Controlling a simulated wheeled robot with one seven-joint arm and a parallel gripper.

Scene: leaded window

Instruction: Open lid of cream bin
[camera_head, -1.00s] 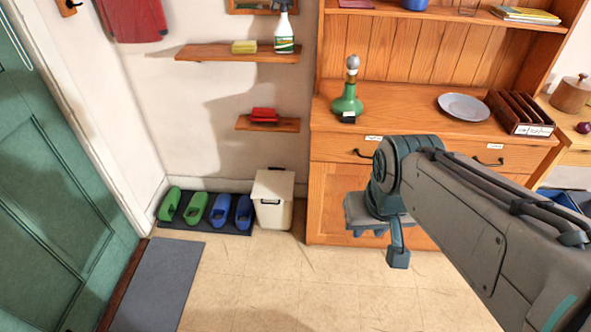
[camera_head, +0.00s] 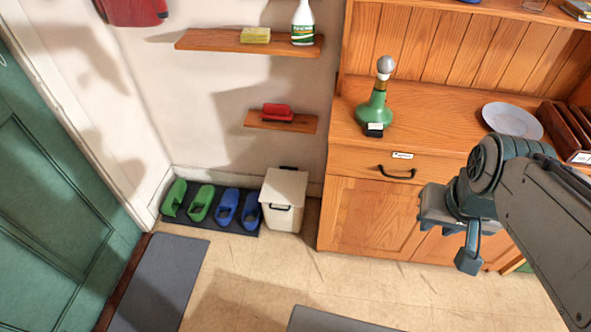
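The cream bin (camera_head: 286,212) stands on the floor against the wall, between the slippers and the wooden cabinet. Its lid (camera_head: 286,185) is down on top, and a dark handle shows on its front. My gripper (camera_head: 462,245) hangs in front of the cabinet, well to the right of the bin and apart from it. The gripper is partly hidden by my arm, and its finger opening cannot be made out.
Green and blue slippers (camera_head: 227,206) lie on a dark mat left of the bin. The cabinet (camera_head: 365,215) stands close on its right. Shelves (camera_head: 282,122) hang above. A grey mat (camera_head: 160,280) lies in front of the teal door (camera_head: 45,220). Floor before the bin is clear.

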